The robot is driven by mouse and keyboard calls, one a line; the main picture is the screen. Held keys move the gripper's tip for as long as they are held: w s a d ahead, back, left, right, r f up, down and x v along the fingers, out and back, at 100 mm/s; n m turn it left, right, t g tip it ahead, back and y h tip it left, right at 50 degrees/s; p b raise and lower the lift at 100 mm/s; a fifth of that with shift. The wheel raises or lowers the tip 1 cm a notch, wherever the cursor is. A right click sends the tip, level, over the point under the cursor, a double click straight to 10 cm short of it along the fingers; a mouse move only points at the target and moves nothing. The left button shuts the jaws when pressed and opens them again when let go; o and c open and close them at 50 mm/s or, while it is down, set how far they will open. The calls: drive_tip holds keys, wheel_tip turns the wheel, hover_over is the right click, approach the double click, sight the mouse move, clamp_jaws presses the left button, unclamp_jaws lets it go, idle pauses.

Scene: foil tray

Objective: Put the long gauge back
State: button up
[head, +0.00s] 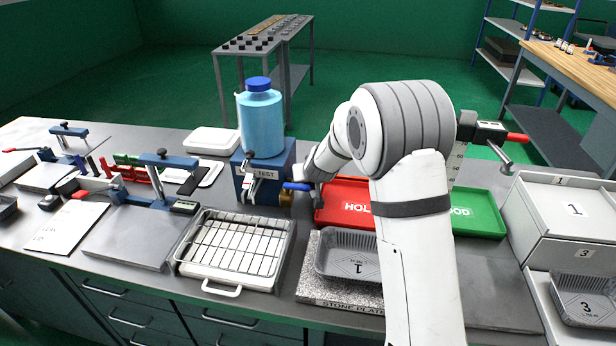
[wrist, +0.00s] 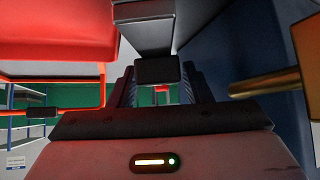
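I cannot pick out the long gauge for certain. A gauge-like tool with a dark readout box and red tip (head: 490,132) shows at right, partly behind my arm, with a vertical scale (head: 458,157) below it. My gripper (head: 302,183) is low beside the blue TEST station (head: 247,185), by a blue handle and left of the red HOLD tray (head: 335,196). In the wrist view, my gripper's dark fingers (wrist: 158,90) flank a dark block (wrist: 158,70) below a grey shape. Whether they hold it is unclear.
Red and green holders (head: 128,166) and blue clamp stands (head: 168,163) fill the left bench. A wire rack tray (head: 236,247) and a foil tray (head: 342,263) on the stone plate lie in front. The green tray (head: 478,213) and white boxes (head: 560,215) are at right.

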drive_tip(key=shift+o, duration=0.8)
drive_tip(key=shift+r, duration=0.2)
drive_tip(key=p+v, duration=0.2)
drive_tip(key=v, duration=0.4)
drive_tip(key=p+v, duration=0.2)
drive_tip(key=v, duration=0.3)
drive_tip(key=shift+r+p, duration=0.35)
drive_tip(key=shift+r, duration=0.1)
drive_tip(key=shift+s+d+r, duration=0.1)
drive_tip(key=shift+s+r, duration=0.15)
drive_tip(key=shift+s, duration=0.2)
drive_tip(key=s+d+r+g, duration=0.2)
drive_tip(key=s+d, duration=0.2)
drive_tip(key=s, duration=0.7)
drive_tip(key=s+d+r+m+g+h, duration=0.1)
drive_tip(key=s+d, duration=0.3)
drive_tip(key=s, duration=0.7)
drive_tip(key=s+d+r+m+g, duration=0.1)
drive_tip(key=s+d+r+g, duration=0.2)
drive_tip(key=s, duration=0.8)
drive_tip(key=shift+d+r+h, duration=0.4)
drive_tip(key=shift+d, duration=0.4)
drive_tip(key=shift+c, duration=0.2)
